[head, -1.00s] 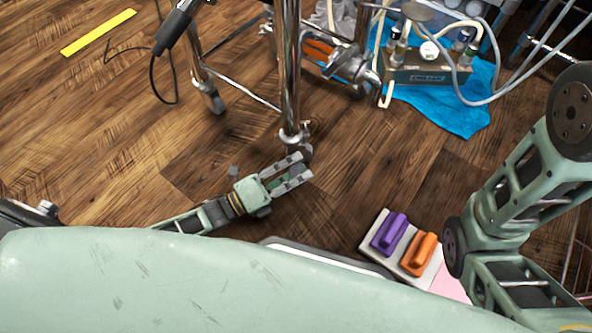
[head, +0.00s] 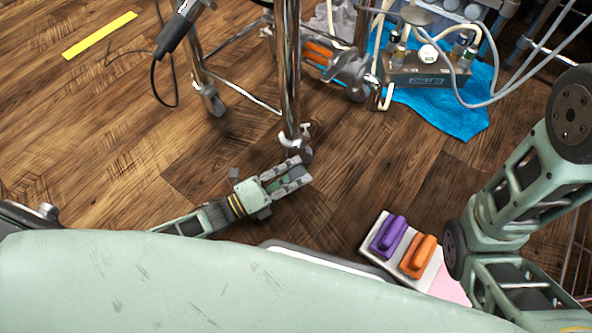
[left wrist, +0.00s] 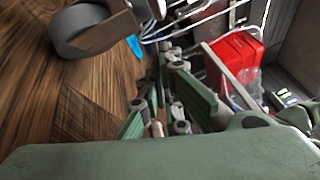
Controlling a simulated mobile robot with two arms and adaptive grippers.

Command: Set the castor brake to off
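The castor (head: 305,155) sits at the foot of the near chrome pole (head: 290,80), with a small pale collar or lever (head: 297,136) just above it. Its brake setting cannot be made out. In the left wrist view a large grey castor wheel (left wrist: 85,32) shows at upper left, beside a brownish housing. My left gripper (head: 304,170) is low over the floor, its tips just below the castor in the head view. A gap shows between its fingers and I see nothing held. Contact with the castor cannot be told. My right gripper is out of view.
A blue cloth (head: 440,112) under a grey device (head: 425,72) with hoses lies at upper right. A white board (head: 375,247) with a purple and an orange block is at lower right. A yellow strip (head: 100,35) marks the floor. Wooden floor at left is mostly clear.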

